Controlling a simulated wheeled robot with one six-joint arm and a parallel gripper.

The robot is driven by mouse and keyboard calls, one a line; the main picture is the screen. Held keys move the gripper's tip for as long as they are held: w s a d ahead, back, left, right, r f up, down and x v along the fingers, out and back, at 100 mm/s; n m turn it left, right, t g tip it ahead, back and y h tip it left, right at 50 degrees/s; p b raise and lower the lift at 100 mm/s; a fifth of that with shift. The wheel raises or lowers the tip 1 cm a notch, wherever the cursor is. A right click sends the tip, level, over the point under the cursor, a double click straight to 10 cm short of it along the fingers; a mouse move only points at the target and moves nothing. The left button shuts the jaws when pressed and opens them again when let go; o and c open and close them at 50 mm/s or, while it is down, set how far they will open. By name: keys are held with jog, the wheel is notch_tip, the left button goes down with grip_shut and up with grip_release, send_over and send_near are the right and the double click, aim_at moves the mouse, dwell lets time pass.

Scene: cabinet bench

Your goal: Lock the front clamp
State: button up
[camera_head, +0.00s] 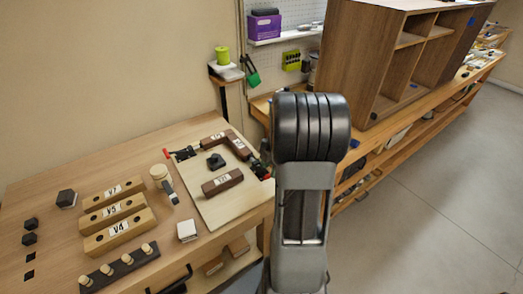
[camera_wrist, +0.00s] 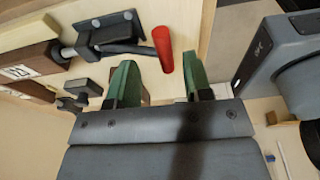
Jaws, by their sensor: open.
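A toggle clamp (camera_wrist: 105,32) with a dark metal base and a red handle (camera_wrist: 163,45) shows in the wrist view. Its spindle points left at a brown labelled block (camera_wrist: 22,68). My gripper (camera_wrist: 160,68) is open, with green fingers on either side of the handle's lower end in the picture. I cannot tell whether they touch it. In the head view a red-handled clamp (camera_head: 261,170) sits at the board's right edge, partly behind my arm. Another clamp (camera_head: 183,153) with a red tip is at the board's back left. The frames do not mark which is the front one.
The pale board (camera_head: 205,208) carries brown blocks (camera_head: 222,182) and a black knob part (camera_head: 215,161). Wooden blocks labelled V7, V5 and V4 (camera_head: 118,211) stand on the left, behind a dark peg strip (camera_head: 120,267). A wooden cabinet (camera_head: 350,60) stands at the back right.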

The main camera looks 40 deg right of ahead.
jog(key=shift+r+p, duration=1.95)
jog(key=shift+r, duration=1.25)
jog(key=m, duration=0.3)
jog(key=shift+f+m, duration=0.15)
jog(key=shift+m, duration=0.15)
jog(key=s+a+r+m+t, duration=0.1)
jog(key=s+a+r+m, duration=0.1)
jog(key=a, duration=0.5)
jog(key=s+a+r+m+t+h, duration=0.1)
jog(key=s+a+r+m, duration=0.1)
jog(key=a+r+m, duration=0.2)
jog(key=s+a+r+m+t+h, duration=0.1)
jog(key=s+a+r+m+t, duration=0.1)
jog(key=a+m, duration=0.5)
jog(key=s+a+r, duration=0.1)
jog(key=a, duration=0.2)
jog(key=shift+r+m, duration=0.3)
jog(key=shift+m, duration=0.1)
